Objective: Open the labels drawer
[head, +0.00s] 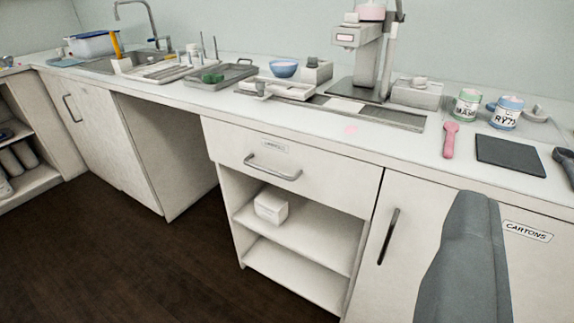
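A wide white drawer (330,178) sits under the counter in the middle of the head view. Its front looks shut, close under the counter's edge. A small label plate (275,145) is on its upper part; its lettering is too small to read surely. A grey bar handle (273,172) runs across the front below the plate, with nothing touching it. A dark grey part of my own arm rises at the lower right, in front of the cupboard. My gripper's fingers do not show.
Below the drawer are open shelves (300,232) with a white box (271,206). To the right is a cupboard marked CARTONS (527,231) with an upright dark handle (388,236). The counter (310,129) carries jars, trays and a press. The dark floor (170,265) in front is clear.

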